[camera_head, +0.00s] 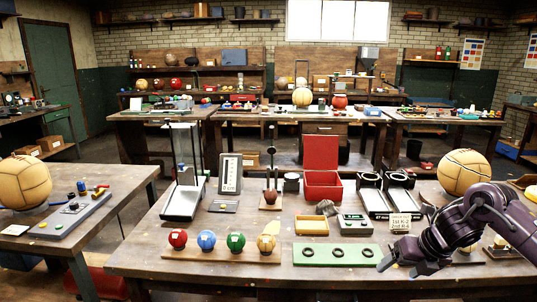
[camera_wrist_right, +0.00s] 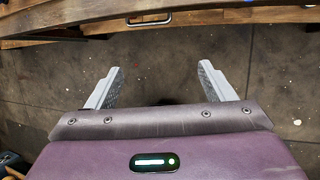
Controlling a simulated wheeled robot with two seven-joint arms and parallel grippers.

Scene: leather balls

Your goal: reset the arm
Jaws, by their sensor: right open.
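My right arm comes in from the right in the head view, dark purple. Its gripper (camera_head: 408,262) is over the right front part of the main table, near the right end of the green tray. In the right wrist view the two grey fingers (camera_wrist_right: 160,92) stand wide apart with nothing between them. Below them in that view is bare floor, with a wooden table edge at the top. My left gripper is not in view.
The table (camera_head: 210,277) holds red, blue and green balls (camera_head: 236,241) on a wooden strip, a green tray (camera_head: 310,254) with dark rings, a red box (camera_head: 322,186) and a large tan ball (camera_head: 464,172).

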